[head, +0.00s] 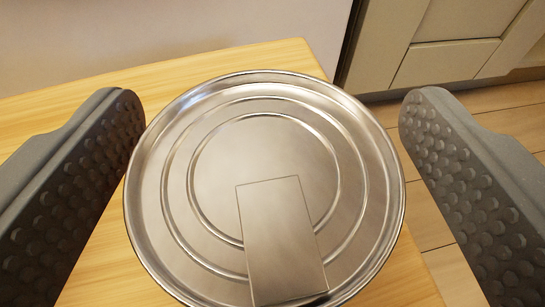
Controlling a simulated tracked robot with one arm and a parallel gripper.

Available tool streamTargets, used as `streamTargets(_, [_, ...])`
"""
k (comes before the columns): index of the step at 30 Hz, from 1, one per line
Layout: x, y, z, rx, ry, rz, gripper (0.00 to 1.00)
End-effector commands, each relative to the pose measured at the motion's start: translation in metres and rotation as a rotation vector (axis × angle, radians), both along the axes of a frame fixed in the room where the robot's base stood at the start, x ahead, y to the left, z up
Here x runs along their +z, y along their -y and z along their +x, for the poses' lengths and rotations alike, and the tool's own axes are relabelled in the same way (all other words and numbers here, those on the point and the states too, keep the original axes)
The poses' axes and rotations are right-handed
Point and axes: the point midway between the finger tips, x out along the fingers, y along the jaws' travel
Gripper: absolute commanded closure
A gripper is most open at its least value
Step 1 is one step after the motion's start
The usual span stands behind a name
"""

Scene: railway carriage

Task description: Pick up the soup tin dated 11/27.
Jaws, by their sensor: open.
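A round metal tin (210,213) fills the middle of the head view, seen from above. Its silver lid has raised rings and a plain rectangular patch (281,238) with no readable date. The tin's side and label are hidden, so I cannot tell what date it bears. My gripper (272,165) is open, with one dark studded finger on the left of the tin and one on the right.
The tin is over a light wooden surface (250,58), whose edge runs down on the right. Beyond are a pale wall (150,35), a cream panelled cabinet (445,62) and a plank floor (435,225). No other object stands close to the tin in view.

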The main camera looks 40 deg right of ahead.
Motion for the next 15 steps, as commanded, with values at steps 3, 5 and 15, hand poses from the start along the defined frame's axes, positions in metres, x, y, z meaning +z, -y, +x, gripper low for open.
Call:
streamTargets(3, [-0.0037,0.0080,0.0079,-0.001,0.004,-0.001,0.21])
streamTargets(5, [-0.0035,0.0091,0.0097,0.000,0.001,-0.001,0.21])
streamTargets(15, [-0.0032,0.0091,0.0092,0.000,0.000,0.000,0.62])
